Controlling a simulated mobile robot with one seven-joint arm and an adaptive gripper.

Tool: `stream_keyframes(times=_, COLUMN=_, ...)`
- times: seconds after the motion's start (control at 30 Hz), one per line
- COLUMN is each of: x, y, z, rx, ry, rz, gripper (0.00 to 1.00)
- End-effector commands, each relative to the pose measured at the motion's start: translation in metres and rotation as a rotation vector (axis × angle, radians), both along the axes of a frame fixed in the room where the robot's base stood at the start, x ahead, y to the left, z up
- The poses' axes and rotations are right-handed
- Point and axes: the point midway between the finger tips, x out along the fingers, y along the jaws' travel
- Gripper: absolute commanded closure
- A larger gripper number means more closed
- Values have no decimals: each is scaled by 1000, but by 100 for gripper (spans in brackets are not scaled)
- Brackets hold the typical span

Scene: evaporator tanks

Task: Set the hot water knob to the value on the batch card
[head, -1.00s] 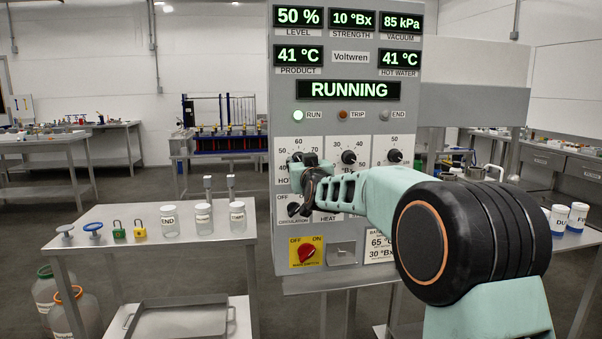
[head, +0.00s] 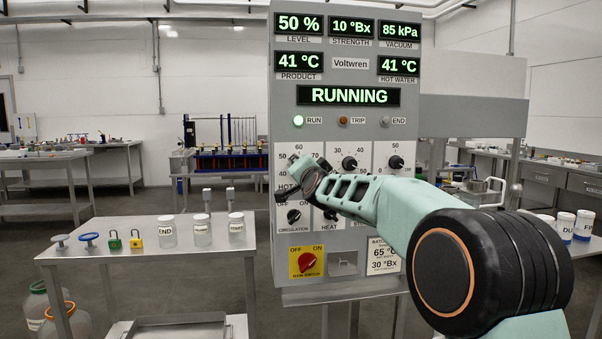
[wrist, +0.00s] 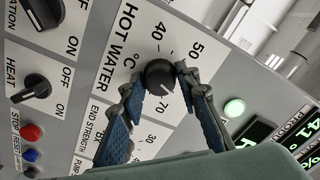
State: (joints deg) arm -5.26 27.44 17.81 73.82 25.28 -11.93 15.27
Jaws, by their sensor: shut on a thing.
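The black hot water knob (wrist: 160,77) sits on the white HOT WATER °C dial, with 40, 50 and 70 readable around it. My gripper (wrist: 156,92) is shut on it, one blue-padded finger on each side. The pointer's exact value is hard to read, and the right finger covers part of the scale. In the head view my gripper (head: 297,172) hides the knob. The batch card (head: 384,256) at the panel's lower right reads 65 °C and 30 °Bx, its edge partly covered by my arm. The hot water display (head: 399,64) shows 41 °C.
The circulation switch (head: 293,216) and heat switch (wrist: 36,88) are close to the dial. Red and blue buttons (wrist: 31,133) lie nearby. The red main switch (head: 308,262) is lower. A side table (head: 150,258) with jars and padlocks stands left.

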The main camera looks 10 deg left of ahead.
Motion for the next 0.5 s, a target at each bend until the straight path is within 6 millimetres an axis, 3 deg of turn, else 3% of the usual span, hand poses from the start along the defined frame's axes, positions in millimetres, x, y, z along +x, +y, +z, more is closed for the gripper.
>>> stream_keyframes(times=0.5, x=0, y=0, z=2, rx=192, ry=51, rz=-2, gripper=95)
